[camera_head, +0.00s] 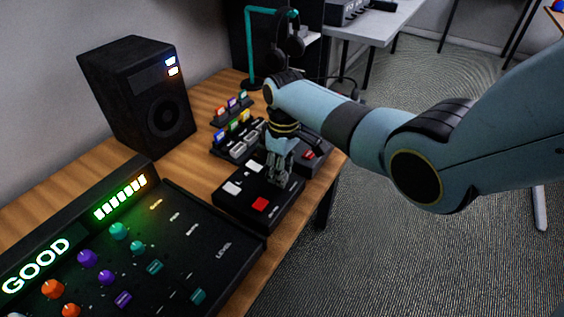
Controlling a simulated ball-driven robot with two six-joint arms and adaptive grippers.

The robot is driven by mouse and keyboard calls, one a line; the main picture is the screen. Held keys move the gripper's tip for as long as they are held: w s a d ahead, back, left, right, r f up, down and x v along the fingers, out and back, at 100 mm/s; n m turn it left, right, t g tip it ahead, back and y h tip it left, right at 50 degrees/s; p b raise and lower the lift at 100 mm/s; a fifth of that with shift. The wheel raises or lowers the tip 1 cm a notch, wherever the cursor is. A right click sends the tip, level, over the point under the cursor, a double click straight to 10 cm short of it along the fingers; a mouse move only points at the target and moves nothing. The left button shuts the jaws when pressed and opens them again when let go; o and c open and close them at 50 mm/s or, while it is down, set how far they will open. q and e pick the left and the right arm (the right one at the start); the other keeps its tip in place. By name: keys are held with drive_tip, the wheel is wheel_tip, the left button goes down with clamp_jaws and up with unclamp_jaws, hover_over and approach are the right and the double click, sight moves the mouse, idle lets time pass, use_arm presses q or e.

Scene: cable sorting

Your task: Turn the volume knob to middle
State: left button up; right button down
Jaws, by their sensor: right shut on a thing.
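A black control box (233,203) with two pale buttons and a red button (260,204) sits on the wooden table. My right gripper (276,181) reaches down onto the far right part of this box. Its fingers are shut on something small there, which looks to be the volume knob. The knob itself is hidden by the fingers, so I cannot tell which way it points. My left gripper is not in view.
A mixing console (210,239) with a lit "GOOD" display, colored knobs and sliders fills the near left. A black speaker (122,90) stands behind it. Cable racks (229,109), another dark device (318,158) and a headphone stand (250,50) are close around my right arm.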

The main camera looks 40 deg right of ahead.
drive_tip(key=m+p, duration=0.2)
drive_tip(key=m, duration=0.1)
drive_tip(key=shift+r, duration=0.2)
drive_tip(key=m+p, duration=0.1)
drive_tip(key=m, duration=0.2)
drive_tip(key=shift+m+p, duration=0.3)
drive_tip(key=shift+p, duration=0.05)
drive_tip(key=m+p, duration=0.1)
drive_tip(key=m, duration=0.2)
drive_tip(key=shift+f, duration=0.1)
drive_tip(key=shift+m+t+p, duration=0.3)
drive_tip(key=shift+m+p, duration=0.2)
drive_tip(key=shift+m, duration=1)
drive_tip(key=c, duration=1)
unclamp_jaws()
drive_tip(key=shift+f, duration=0.1)
drive_tip(key=shift+o, duration=0.2)
